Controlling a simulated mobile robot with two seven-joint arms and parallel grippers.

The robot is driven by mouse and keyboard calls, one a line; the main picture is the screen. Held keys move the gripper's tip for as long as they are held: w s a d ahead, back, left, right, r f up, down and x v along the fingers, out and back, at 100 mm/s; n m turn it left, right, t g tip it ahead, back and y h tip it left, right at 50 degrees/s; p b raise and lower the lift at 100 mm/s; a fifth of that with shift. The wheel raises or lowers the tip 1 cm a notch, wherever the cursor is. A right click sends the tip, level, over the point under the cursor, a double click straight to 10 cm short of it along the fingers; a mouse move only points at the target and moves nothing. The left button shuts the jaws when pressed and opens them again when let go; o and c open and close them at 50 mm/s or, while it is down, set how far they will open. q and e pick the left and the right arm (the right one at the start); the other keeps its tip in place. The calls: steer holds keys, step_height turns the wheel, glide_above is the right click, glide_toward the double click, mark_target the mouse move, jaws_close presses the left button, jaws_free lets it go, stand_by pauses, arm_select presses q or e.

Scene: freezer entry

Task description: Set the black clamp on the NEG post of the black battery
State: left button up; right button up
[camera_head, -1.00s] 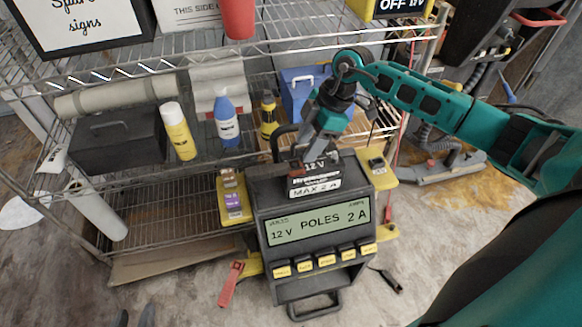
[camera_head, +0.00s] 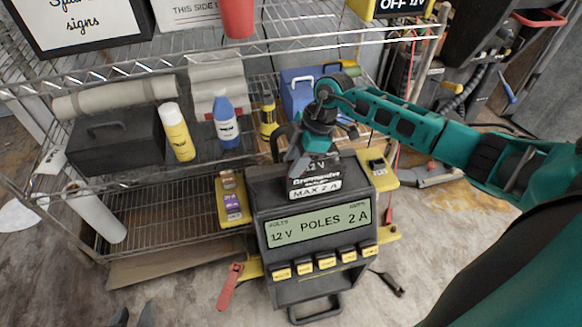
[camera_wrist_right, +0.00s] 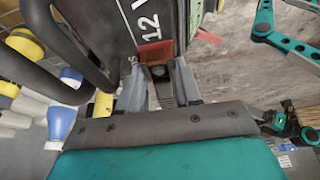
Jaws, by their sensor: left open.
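A black 12 V unit with a green display (camera_head: 318,224) stands on the floor in front of the shelf. I cannot tell whether it is the battery. No NEG mark is readable. A small black clamp-like piece (camera_head: 388,284) lies on the floor right of it; a red clamp (camera_head: 230,287) lies left. My right gripper (camera_head: 298,166) is over the unit's top. In the right wrist view its grey fingers (camera_wrist_right: 159,88) stand apart, with a dark ribbed part between them and a reddish-brown block (camera_wrist_right: 155,52) just beyond. My left gripper's tips (camera_head: 134,317) show apart at the bottom edge.
Yellow side platforms flank the unit, with small blocks on the left one (camera_head: 233,205) and a dark piece on the right one (camera_head: 377,168). The wire shelf holds a dark handled box (camera_head: 115,140), a yellow bottle (camera_head: 177,132) and a blue bottle (camera_head: 226,124).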

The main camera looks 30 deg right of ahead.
jaws_close()
arm_select(q)
steer(key=shift+a, duration=0.1)
steer(key=shift+s+a+r+p, duration=0.1)
steer(key=shift+a+r+p, duration=0.1)
steer(key=shift+r+p, duration=0.95)
steer(key=shift+s+a+r+p, duration=0.2)
steer(key=shift+r+p, duration=0.55)
steer(key=shift+p, duration=0.65)
steer(key=shift+s+a+r+p, duration=0.1)
steer(key=shift+a+r+p, duration=0.15)
steer(key=shift+r+p, duration=0.9)
arm_select(e)
step_height(320, 180, up, 24)
arm_select(q)
steer(key=shift+f+y, duration=0.3)
steer(key=shift+f, duration=0.15)
